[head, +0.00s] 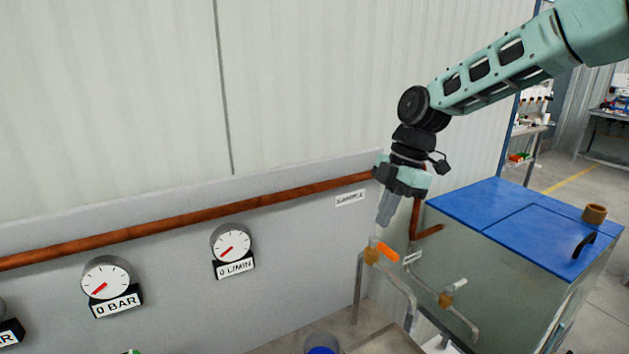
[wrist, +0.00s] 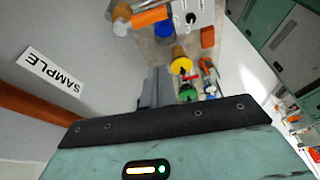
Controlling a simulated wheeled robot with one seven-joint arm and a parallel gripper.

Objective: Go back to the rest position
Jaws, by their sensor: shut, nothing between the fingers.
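My gripper (head: 385,216) points downward in the head view, in front of the wall and above the sample tap. Its fingers are together and empty. In the wrist view the shut fingers (wrist: 155,88) show at the centre. The sample tap has an orange handle (head: 387,252) and a brass body; the handle also shows at the top of the wrist view (wrist: 149,17). The fingertips are close to the handle in the head view; I cannot tell whether they touch. My arm reaches in from the upper right.
A grey tank with a blue lid (head: 520,215) stands right of my gripper. A copper pipe (head: 190,220) runs along the wall above two gauges, one 0 BAR (head: 106,279) and one 0 L/MIN (head: 231,244). A second tap (head: 447,297) stands lower right. The wall's upper left is clear.

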